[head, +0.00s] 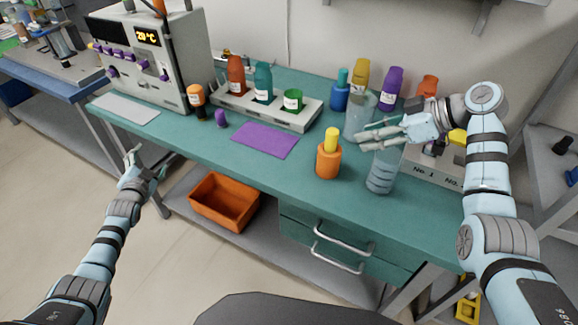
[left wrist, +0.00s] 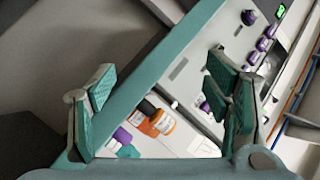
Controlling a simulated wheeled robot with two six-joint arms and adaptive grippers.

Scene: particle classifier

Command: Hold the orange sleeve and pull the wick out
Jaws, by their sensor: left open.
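An orange, rounded sleeve-like body (head: 328,162) stands upright on the teal bench, right of the purple mat. A yellow cylinder (head: 331,139), which looks like the wick, sticks up from its top. My left gripper (head: 142,165) is open and empty, beyond the bench's front edge at the left and well away from the sleeve. Its spread teal pads show in the left wrist view (left wrist: 166,100). My right gripper (head: 364,139) is right of the sleeve, at the top of a clear ringed vessel (head: 381,172); whether its fingers close on anything is unclear.
A purple mat (head: 264,139) lies left of the sleeve. A small orange-and-black bottle (head: 196,97) and a purple piece (head: 221,118) stand near the instrument (head: 160,60). A grey rack (head: 268,114) holds bottles behind. An orange bin (head: 224,203) sits below the bench.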

